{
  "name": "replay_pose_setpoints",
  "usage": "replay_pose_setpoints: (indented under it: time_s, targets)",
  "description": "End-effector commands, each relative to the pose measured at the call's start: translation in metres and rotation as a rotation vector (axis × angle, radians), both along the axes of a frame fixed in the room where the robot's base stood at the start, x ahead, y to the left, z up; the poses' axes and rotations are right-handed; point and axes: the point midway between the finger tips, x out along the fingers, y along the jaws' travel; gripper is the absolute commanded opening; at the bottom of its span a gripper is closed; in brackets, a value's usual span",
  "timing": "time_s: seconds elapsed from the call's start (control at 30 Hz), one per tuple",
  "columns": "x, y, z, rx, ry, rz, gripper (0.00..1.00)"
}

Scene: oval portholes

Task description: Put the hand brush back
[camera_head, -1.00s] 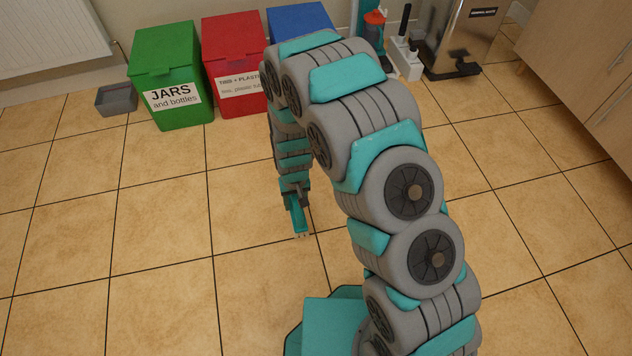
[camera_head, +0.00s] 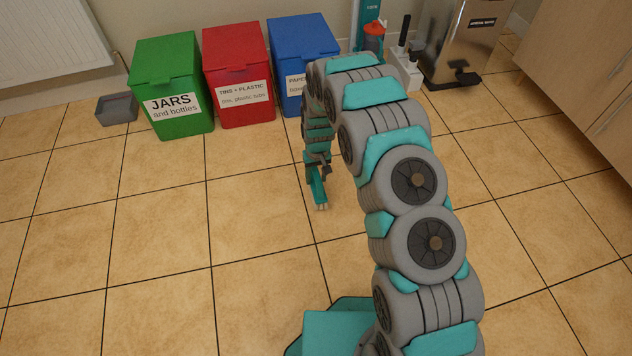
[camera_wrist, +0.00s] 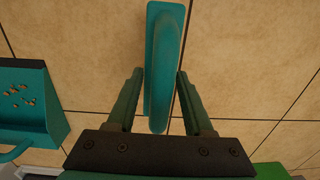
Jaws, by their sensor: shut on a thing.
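The teal hand brush (camera_head: 318,190) hangs from my gripper (camera_head: 319,168) above the tiled floor, in front of the bins. In the wrist view the brush (camera_wrist: 162,40) stands between the two fingers of my gripper (camera_wrist: 160,85), which is shut on it. I cannot make out the dustpan in the head view; my arm covers part of the floor there.
Green (camera_head: 170,85), red (camera_head: 238,75) and blue (camera_head: 300,50) bins stand along the wall, with a grey tray (camera_head: 117,108) left of them. A white caddy (camera_head: 405,70), an orange-topped item (camera_head: 372,38) and a metal bin (camera_head: 460,45) stand back right. The left floor is clear.

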Motion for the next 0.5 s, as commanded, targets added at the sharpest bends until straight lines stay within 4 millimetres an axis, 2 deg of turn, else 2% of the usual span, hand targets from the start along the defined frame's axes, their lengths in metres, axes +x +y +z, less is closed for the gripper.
replay_pose_setpoints:
  time_s: [0.2,0.5]
  targets:
    - [0.0,0.0,-0.027,0.0,0.0,0.0,0.0]
    - [0.0,0.0,-0.029,0.0,-0.001,0.0,0.0]
